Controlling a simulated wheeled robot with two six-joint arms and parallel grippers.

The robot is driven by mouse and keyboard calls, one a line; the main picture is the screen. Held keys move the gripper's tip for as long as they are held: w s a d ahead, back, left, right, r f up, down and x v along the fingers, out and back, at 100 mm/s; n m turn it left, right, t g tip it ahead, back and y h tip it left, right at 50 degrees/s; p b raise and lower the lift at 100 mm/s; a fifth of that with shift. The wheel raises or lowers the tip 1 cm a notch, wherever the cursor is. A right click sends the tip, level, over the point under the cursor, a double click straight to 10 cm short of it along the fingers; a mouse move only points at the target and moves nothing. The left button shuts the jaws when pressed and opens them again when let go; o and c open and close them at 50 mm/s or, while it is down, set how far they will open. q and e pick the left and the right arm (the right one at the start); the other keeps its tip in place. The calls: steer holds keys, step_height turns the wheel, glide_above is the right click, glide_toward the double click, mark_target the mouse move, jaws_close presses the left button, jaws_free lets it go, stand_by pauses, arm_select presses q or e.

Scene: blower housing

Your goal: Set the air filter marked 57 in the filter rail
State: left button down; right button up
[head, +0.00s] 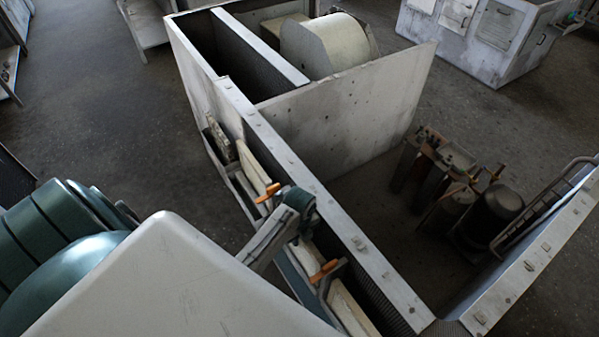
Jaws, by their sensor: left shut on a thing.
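My left gripper (296,232) reaches in from the lower left to the narrow filter rail (231,178) along the left wall of the blower housing. Its two orange-tipped fingers are shut on a thin cream-edged panel, which looks like an air filter (348,309). My gripper and wrist cover its middle. The panel lies along the rail; I cannot tell whether it is seated in it. No number 57 is readable. My right gripper is not in view.
The open housing has a thin top edge (305,187) beside my gripper. A cream blower drum (325,47) sits in the far bay. Dark cylinders (489,215) and pipes stand in the near bay. A grey cabinet (485,35) stands at the back right. Floor at the left is clear.

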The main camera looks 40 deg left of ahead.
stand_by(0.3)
arm_select(q)
steer(key=shift+f+p, duration=0.1)
steer(key=shift+p, duration=0.3)
steer(key=c, duration=0.7)
jaws_free()
steer(key=shift+r+p, duration=0.65)
steer(key=shift+r, duration=3.55)
